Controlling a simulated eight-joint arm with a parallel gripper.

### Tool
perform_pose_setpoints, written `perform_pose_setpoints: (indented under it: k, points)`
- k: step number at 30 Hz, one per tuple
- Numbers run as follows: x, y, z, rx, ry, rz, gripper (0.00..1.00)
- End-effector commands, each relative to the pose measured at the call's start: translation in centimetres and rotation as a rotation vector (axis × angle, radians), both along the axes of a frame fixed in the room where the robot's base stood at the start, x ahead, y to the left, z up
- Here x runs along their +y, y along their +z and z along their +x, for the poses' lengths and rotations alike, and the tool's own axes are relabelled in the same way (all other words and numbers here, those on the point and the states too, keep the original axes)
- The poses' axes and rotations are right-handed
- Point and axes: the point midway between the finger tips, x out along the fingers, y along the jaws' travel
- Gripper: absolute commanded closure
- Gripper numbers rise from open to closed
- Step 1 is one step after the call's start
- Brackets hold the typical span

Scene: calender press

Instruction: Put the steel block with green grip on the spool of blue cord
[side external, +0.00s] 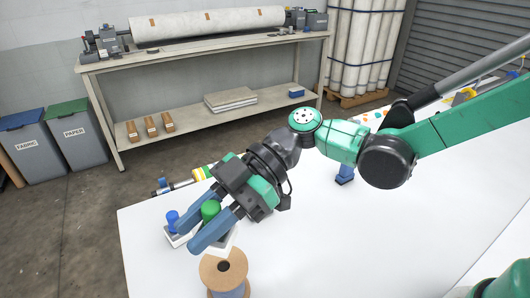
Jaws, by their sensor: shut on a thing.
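The steel block with the green grip (210,210) is between the blue fingers of my gripper (192,222), which is shut on it. The near finger and the wrist hide part of the block, and a pale corner of it shows below the finger. The spool of blue cord (223,268) stands upright near the table's front edge, with a brown top flange and a centre hole. Its lower part is cut off by the picture edge. The held block is just behind the spool in this view; I cannot tell its height above the table.
A block with a blue grip (173,220) stands left of my gripper, close to the fingers. A striped roller (200,174) lies behind my wrist. Another blue item (345,174) stands under my arm. The white table (330,235) is clear to the right of the spool.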

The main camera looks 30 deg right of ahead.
Motion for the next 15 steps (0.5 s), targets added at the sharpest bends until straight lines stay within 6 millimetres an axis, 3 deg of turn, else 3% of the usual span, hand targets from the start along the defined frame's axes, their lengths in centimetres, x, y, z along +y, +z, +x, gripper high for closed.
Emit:
perform_pose_setpoints:
  k: [15]
  points:
    - [0.0,-5.3,0.0,0.000,0.000,0.000,1.00]
